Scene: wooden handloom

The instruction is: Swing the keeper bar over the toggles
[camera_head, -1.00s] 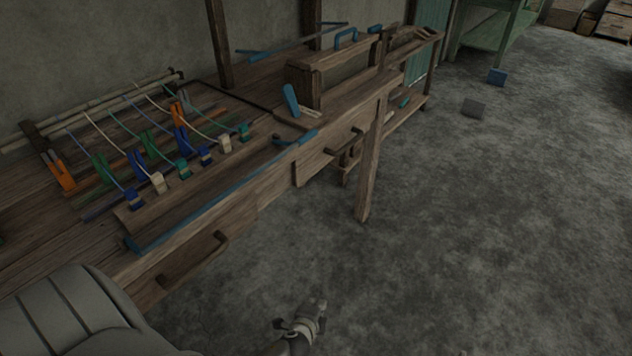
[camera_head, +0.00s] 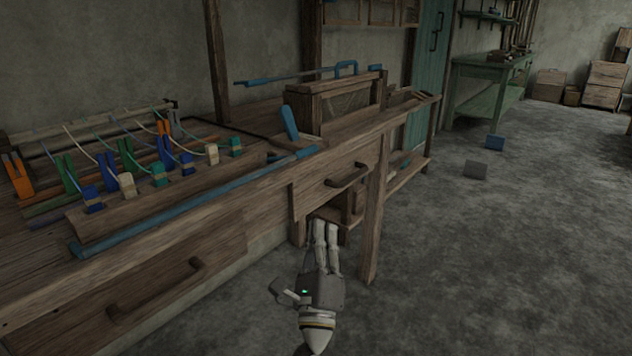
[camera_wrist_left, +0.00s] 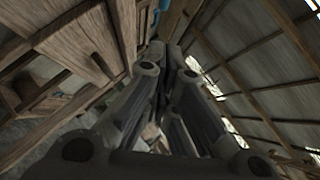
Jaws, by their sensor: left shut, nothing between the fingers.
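The keeper bar (camera_head: 190,205), a long blue bar, lies along the front edge of the wooden loom bench. Its near end is at the left and its far end is by the drawer at the right. The toggles (camera_head: 159,175), a row of small blue, cream and green blocks with cords, stand behind the bar, apart from it. My left gripper (camera_head: 326,224) points up in front of the bench, below the bar's far end and apart from it. It is shut and empty; its dark fingers also show close together in the left wrist view (camera_wrist_left: 170,75). My right gripper is not in view.
A drawer handle (camera_head: 347,175) sticks out just above my left gripper. A wooden post (camera_head: 374,215) stands to its right. Another handle (camera_head: 160,290) is on the lower left drawer. An upright blue lever (camera_head: 290,123) stands near the bar's far end.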

